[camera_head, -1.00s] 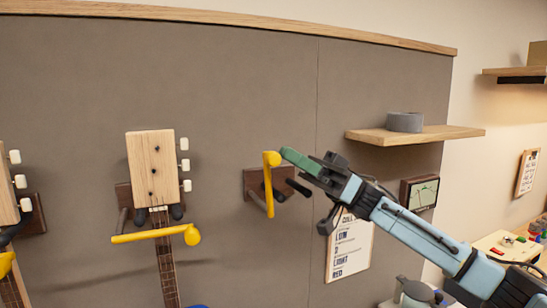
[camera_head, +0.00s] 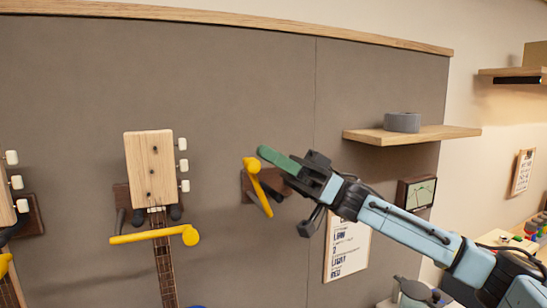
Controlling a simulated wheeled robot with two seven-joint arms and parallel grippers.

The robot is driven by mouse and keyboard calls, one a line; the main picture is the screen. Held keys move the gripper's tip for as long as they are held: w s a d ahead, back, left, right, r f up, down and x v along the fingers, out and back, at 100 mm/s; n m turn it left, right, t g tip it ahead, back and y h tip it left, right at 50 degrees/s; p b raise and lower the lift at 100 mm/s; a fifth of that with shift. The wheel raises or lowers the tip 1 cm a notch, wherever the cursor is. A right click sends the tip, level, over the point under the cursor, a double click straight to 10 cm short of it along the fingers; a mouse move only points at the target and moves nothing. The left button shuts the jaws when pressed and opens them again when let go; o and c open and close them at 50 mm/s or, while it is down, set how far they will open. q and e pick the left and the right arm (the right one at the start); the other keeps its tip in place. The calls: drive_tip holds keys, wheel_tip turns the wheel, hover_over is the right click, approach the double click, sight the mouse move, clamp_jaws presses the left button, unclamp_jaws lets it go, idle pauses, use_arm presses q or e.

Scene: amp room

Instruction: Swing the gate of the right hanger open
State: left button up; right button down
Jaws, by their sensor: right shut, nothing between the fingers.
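The right hanger (camera_head: 246,187) is a brown wall block with dark prongs, partly hidden by its gate and my gripper. Its yellow gate (camera_head: 261,194) is a bar with a round knob at its upper end; it slants from the knob at upper left to its lower end at lower right. No guitar hangs there. My right gripper (camera_head: 264,152) is shut and empty, its green fingertips just above and right of the knob. I cannot tell whether they touch it. My left gripper is out of view.
A guitar (camera_head: 150,167) hangs in the middle hanger, with a yellow gate (camera_head: 145,237) lying across its neck. Another guitar (camera_head: 5,205) is cut off at the left. A poster (camera_head: 347,246) hangs below my arm.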

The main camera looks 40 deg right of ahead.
drive_tip(key=shift+d, duration=0.1)
drive_tip(key=s+d+r+b, duration=0.1)
drive_tip(key=d, duration=0.5)
drive_tip(key=s+d+r, duration=0.1)
drive_tip(key=d, duration=0.6)
drive_tip(key=shift+s+d+r+b, duration=0.2)
drive_tip(key=shift+s+r+b, duration=0.1)
drive_tip(key=shift+r+b, duration=0.1)
drive_tip(key=shift+f, duration=0.1)
